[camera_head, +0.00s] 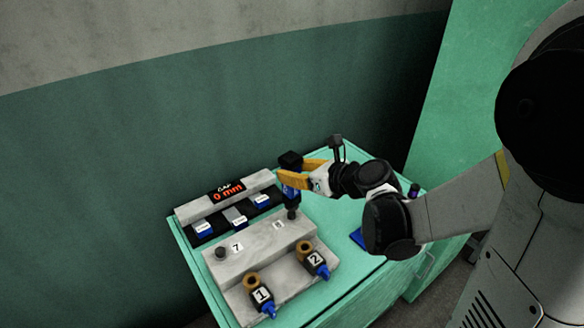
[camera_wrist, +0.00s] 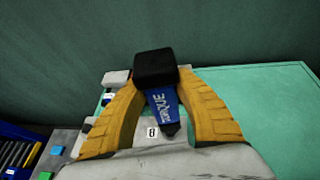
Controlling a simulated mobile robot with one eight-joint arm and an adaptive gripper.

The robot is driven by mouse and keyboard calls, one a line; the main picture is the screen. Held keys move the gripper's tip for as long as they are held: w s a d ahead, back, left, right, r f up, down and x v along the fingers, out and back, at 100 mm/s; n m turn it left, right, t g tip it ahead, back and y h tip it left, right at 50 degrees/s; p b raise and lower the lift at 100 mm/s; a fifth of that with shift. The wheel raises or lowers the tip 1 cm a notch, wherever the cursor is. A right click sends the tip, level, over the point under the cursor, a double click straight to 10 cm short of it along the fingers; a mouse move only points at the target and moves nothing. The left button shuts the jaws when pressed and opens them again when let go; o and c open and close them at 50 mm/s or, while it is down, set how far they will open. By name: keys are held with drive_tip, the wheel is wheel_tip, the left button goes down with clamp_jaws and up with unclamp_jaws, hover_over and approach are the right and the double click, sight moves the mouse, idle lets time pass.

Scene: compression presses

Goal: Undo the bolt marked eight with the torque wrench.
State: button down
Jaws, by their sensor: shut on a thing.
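The torque wrench (camera_head: 291,190) is blue with a black top and stands about upright over the right end of the grey press block (camera_head: 255,245). My gripper (camera_head: 288,177) has its yellow fingers shut around the wrench's body. In the wrist view the wrench (camera_wrist: 163,103) sits between the fingers of my gripper (camera_wrist: 158,88), with "TORQUE" lettering visible. The wrench's dark lower end meets the block beside a small white label (camera_head: 278,225), which reads 8 in the wrist view (camera_wrist: 152,132). The bolt marked eight is hidden or merges with the wrench tip; I cannot tell if they are engaged.
The bolt marked seven (camera_head: 221,253) stands at the block's left end. A gap display (camera_head: 228,190) reads 0 mm behind. The green cabinet top (camera_head: 345,215) is mostly clear at right.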

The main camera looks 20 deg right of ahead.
sight(298, 161)
drive_tip(key=shift+w+a+r+n+g+y, duration=0.2)
drive_tip(key=shift+w+r+n+g+y, duration=0.1)
drive_tip(key=shift+n+y, duration=0.2)
drive_tip(key=shift+s+a+r+n+g+y, duration=0.1)
drive_tip(key=shift+a+r+n+g+y, duration=0.05)
drive_tip(key=shift+r+n+g+y, duration=0.2)
drive_tip(key=shift+s+r+n+g+y+p, duration=0.15)
drive_tip(key=shift+r+n+g+y+p, duration=0.35)
drive_tip(key=shift+n+y, duration=0.3)
drive_tip(key=shift+s+d+r+n+g+y, duration=0.25)
drive_tip(key=shift+s+r+n+g+y, duration=0.3)
drive_tip(key=shift+r+n+y, duration=0.3)
drive_tip(key=shift+f, duration=0.25)
drive_tip(key=shift+w+f+b, duration=0.1)
drive_tip(key=shift+f+b, duration=2.25)
drive_tip(key=shift+f, duration=0.35)
drive_tip(key=shift+f+b, duration=0.85)
drive_tip(key=shift+f, duration=0.05)
drive_tip(key=shift+r, duration=0.45)
idle(0.4)
